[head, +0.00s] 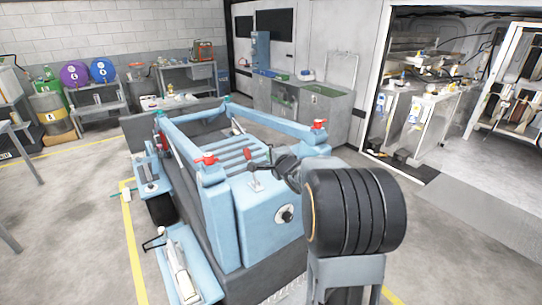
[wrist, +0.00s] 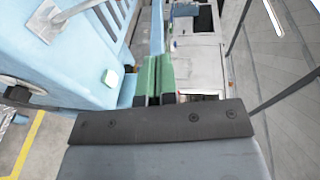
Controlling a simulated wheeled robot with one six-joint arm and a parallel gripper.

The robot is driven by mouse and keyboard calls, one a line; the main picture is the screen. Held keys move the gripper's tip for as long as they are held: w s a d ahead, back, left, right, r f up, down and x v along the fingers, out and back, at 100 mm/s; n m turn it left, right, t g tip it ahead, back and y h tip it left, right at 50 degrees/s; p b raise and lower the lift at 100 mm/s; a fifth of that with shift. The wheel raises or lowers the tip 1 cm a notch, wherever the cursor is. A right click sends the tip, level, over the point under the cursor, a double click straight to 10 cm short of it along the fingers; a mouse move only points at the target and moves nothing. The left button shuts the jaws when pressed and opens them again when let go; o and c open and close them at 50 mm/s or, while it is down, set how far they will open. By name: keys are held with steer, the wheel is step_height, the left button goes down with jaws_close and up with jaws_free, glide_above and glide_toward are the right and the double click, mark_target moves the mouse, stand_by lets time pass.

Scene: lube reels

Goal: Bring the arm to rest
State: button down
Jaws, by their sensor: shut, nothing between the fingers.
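My gripper (wrist: 158,68) shows in the wrist view with its two green fingers side by side, shut and empty. The dark plate with screws lies across the view below them. In the head view my arm reaches over the near right corner of a light blue machine (head: 267,212); the black ribbed drum in front looks like part of my arm. I cannot make out the fingers there. In the wrist view the blue machine (wrist: 70,62) fills the left side, close beside the fingers; whether they touch it cannot be told.
A workbench with cabinets (head: 300,97) stands at the back. Purple (head: 74,74) and blue (head: 103,69) drums sit on a rack at the back left. An open bay with shelves (head: 435,100) is at the right. The floor (head: 70,215) left of the machine is mostly free.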

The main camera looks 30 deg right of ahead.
stand_by(0.4)
steer(key=s+d+f+n+g+h, duration=0.1)
steer(key=s+f+n+g+h, duration=0.2)
steer(key=s+f+n+g, duration=0.6)
steer(key=s+a+r+n+g+y, duration=0.1)
steer(key=s+a+n, duration=0.3)
steer(key=s+a, duration=0.5)
steer(key=s+a+r+n+g+y, duration=0.1)
steer(key=s+a+r+n+y, duration=0.2)
steer(key=s+a, duration=0.6)
steer(key=shift+s+a+r+n, duration=0.3)
steer(key=shift+a+n, duration=0.1)
steer(key=shift+n, duration=0.8)
